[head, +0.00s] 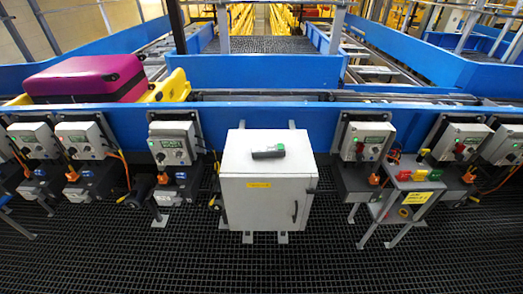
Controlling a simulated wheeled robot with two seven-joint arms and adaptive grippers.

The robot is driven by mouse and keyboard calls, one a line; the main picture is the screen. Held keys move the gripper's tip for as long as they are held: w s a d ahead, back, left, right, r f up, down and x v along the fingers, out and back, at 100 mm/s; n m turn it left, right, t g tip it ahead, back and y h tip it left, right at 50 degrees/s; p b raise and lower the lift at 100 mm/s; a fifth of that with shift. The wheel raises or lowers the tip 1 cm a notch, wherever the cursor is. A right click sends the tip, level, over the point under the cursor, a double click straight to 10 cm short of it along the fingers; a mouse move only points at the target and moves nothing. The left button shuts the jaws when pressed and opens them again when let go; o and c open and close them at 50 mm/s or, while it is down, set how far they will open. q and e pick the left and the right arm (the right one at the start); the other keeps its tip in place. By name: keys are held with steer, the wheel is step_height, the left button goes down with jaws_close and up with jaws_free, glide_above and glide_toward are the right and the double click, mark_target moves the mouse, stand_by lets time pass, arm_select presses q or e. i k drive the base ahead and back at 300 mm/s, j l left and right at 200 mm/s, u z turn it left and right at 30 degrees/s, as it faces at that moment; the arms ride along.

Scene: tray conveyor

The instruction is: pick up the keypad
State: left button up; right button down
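A small dark device with a grey body and a green end, which looks like the keypad (268,152), lies on top of the white cabinet (240,160) in the middle of the view. Nothing covers it, and its keys are too small to make out. Neither of my grippers shows in the head view.
A blue conveyor frame (270,113) runs across behind the cabinet. Grey control boxes (172,143) are mounted along it on both sides. A magenta suitcase (85,78) lies in a yellow tray (175,86) at the left. The black grated floor (270,270) in front is clear.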

mark_target(266, 150)
steer(key=i+j+u, duration=0.25)
steer(key=i, duration=0.25)
steer(key=i+j+u, duration=0.2)
steer(key=i, duration=0.35)
steer(key=l, duration=0.1)
